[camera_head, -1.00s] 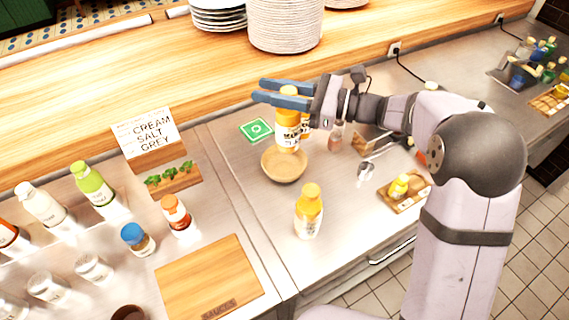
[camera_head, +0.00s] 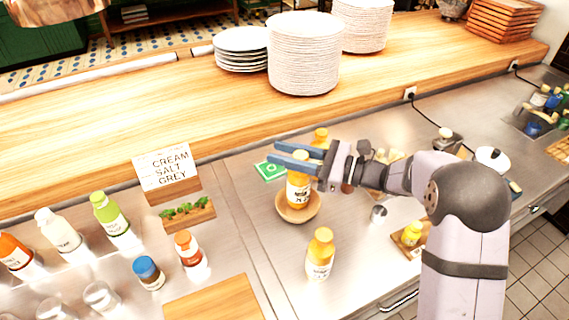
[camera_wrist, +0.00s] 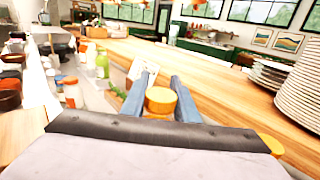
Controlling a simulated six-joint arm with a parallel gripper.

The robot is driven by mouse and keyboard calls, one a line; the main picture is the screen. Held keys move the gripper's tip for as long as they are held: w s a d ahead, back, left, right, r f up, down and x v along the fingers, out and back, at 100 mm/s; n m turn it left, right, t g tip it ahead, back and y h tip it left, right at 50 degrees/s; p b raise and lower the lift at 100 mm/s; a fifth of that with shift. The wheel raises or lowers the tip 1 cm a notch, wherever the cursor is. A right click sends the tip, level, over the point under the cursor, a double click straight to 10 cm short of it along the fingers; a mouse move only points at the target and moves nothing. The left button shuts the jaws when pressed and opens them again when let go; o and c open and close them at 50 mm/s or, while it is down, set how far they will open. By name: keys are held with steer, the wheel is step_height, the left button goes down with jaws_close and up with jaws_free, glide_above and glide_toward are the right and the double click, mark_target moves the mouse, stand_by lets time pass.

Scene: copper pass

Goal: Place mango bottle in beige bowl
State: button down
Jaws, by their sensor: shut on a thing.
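The mango bottle (camera_head: 298,192), with a yellow cap and a pale label, is upright between the blue fingers of my gripper (camera_head: 283,154). My gripper is shut on it near the top. In the wrist view its yellow cap (camera_wrist: 160,99) shows between the two fingers (camera_wrist: 158,92). The beige bowl (camera_head: 284,211) is directly under the bottle. The bottle's lower end is within the bowl's outline in the head view. I cannot tell whether it touches the bowl's bottom.
A similar yellow-capped bottle (camera_head: 319,258) stands in front of the bowl. Another yellow cap (camera_head: 320,134) shows behind my gripper. A green card (camera_head: 270,170) lies behind the bowl. A small metal cup (camera_head: 378,214) stands to the right. Stacked plates (camera_head: 303,55) are on the wooden shelf.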

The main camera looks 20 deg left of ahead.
steer(key=shift+f+p, duration=0.4)
steer(key=shift+f, duration=1.45)
steer(key=shift+f, duration=0.15)
steer(key=c, duration=1.4)
jaws_free()
steer(key=d+b, duration=0.3)
steer(key=d, duration=0.9)
steer(key=shift+r+b, duration=0.2)
steer(key=shift+b, duration=0.1)
